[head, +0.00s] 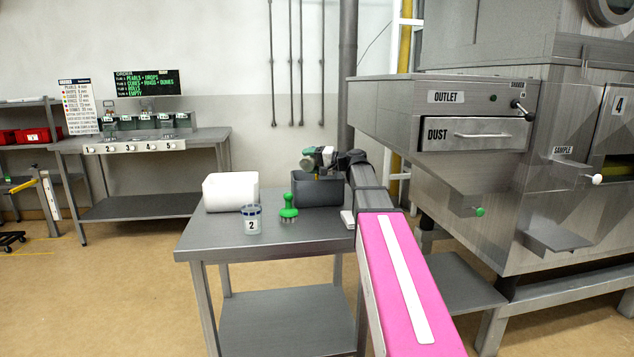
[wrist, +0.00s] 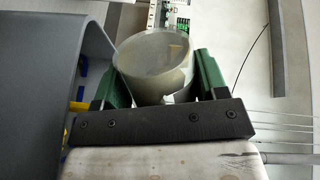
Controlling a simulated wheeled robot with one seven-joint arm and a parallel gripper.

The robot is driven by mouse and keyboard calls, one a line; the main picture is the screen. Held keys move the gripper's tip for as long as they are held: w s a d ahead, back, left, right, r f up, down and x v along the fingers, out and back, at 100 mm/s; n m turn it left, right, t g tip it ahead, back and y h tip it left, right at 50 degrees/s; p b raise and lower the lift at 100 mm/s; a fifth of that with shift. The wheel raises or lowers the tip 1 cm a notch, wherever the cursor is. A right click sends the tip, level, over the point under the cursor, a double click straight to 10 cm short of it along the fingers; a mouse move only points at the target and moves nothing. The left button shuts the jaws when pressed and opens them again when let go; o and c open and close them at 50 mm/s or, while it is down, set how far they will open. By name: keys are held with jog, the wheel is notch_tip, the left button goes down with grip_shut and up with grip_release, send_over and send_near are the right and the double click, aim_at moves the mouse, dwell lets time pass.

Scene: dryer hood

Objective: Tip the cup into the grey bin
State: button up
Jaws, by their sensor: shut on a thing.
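The grey bin (head: 318,195) stands on the steel table, next to the white bin. My gripper (head: 318,158) is above the grey bin's opening. In the wrist view its green fingers (wrist: 160,85) are shut on either side of a pale, translucent cup (wrist: 155,55). The cup's round mouth shows and it looks tilted; I cannot tell whether anything is left inside. In the head view the held cup is small and partly hidden by the gripper. A small orange patch shows just below it, at the bin's opening. The bin's inside is hidden.
On the table (head: 215,237) are a white bin (head: 230,192), a cup marked 2 (head: 251,220) and a green-handled brush (head: 288,209). The steel dryer (head: 450,110) stands at the right. A bench with numbered stations (head: 140,146) is at the back left.

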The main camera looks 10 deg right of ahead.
jog(key=shift+w+d+f+m, duration=0.25)
jog(key=shift+w+m, duration=0.15)
jog(key=shift+m, duration=0.1)
dwell(0.4)
jog(key=shift+w+d+f+m, duration=0.1)
jog(key=shift+w+f+m, duration=0.15)
jog(key=shift+m, duration=0.55)
dwell(0.6)
jog(key=shift+w+d+r+m+g+y+p, duration=0.15)
jog(key=shift+w+r+m, duration=0.1)
jog(key=shift+m, duration=0.45)
jog(key=shift+w+d+r+m+g+y+p, duration=0.15)
jog(key=shift+r+m, duration=0.1)
jog(key=shift+m, duration=0.45)
dwell(0.8)
